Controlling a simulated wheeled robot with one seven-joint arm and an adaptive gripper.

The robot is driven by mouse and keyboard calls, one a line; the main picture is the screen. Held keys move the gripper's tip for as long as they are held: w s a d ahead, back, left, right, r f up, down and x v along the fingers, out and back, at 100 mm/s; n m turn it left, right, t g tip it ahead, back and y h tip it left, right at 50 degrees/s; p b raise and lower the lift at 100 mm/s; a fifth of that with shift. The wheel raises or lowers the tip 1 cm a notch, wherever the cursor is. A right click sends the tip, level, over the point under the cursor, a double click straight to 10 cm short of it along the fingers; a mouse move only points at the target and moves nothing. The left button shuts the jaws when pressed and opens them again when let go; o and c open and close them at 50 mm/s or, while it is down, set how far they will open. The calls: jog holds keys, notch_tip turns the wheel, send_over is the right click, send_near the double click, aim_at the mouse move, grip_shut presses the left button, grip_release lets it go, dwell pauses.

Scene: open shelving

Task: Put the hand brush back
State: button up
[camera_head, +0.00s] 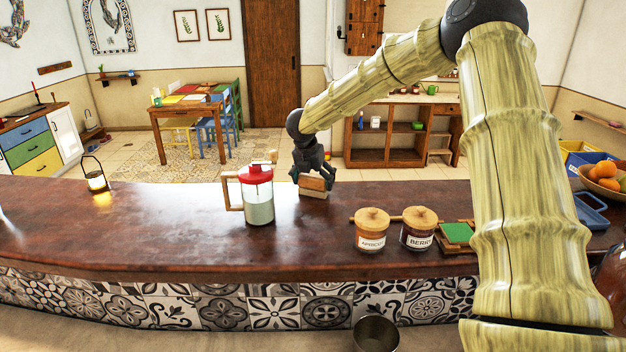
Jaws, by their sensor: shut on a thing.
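My gripper (314,174) is above the dark wooden counter (140,215), near its back edge and to the right of the red-lidded jug. It is shut on a small block-like thing with a brown wooden top and a paler lower part, which appears to be the hand brush (314,187). The brush is low over the counter; I cannot tell whether it touches the surface. The gripper's fingers partly hide its top.
The jug (259,205) stands close left of the gripper. Two lidded jars, apricot (371,233) and berry (418,230), and a green-topped block (457,233) are to the right. A lantern (95,178) stands far left. Open wooden shelving (370,150) stands behind. The counter's left middle is clear.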

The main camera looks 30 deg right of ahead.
jog(key=o, duration=0.9)
jog(key=shift+f, duration=0.1)
jog(key=b+v, duration=0.4)
jog(key=v, duration=0.8)
jog(key=shift+r, duration=0.2)
